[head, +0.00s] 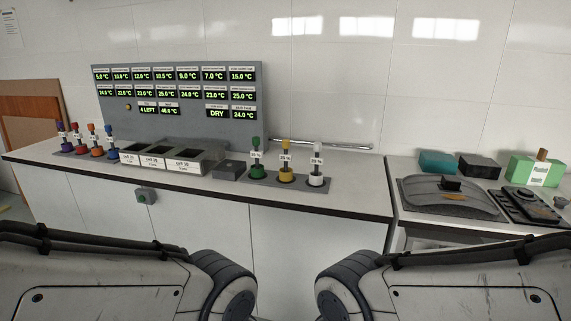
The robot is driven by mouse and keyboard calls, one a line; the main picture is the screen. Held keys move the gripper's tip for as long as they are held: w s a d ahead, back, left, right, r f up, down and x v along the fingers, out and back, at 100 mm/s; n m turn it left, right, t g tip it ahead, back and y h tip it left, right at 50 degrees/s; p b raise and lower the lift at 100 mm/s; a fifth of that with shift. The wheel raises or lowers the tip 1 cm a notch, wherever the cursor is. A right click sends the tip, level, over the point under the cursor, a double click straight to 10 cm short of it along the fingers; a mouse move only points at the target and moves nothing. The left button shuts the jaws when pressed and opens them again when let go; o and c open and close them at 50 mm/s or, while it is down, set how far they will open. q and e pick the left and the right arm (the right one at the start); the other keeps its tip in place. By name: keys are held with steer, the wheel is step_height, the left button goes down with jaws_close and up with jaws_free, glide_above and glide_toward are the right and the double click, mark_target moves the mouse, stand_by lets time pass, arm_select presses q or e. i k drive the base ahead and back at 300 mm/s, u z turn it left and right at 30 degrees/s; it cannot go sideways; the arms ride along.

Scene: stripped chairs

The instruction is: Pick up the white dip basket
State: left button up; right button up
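The white dip basket (317,166) stands upright at the right end of a row on the counter, with a white handle, a small label and a white base. A yellow one (286,163) and a green one (257,162) of like shape stand to its left. All of them are on a dark grey strip (301,184). Only links of my two arms show at the bottom, in front of the counter. Neither gripper is in view, and nothing of mine touches the basket.
The counter (352,184) is clear right of the white basket. Open tanks (180,151) and several coloured baskets (95,141) stand left, before a display panel (178,100). A metal rail (325,146) runs behind. A second worktop (415,217) at right holds a grey curved piece, sponges and a green box (521,172).

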mark_target(316, 177)
steer(key=u, duration=0.15)
steer(key=i, duration=2.05)
steer(key=u, duration=0.4)
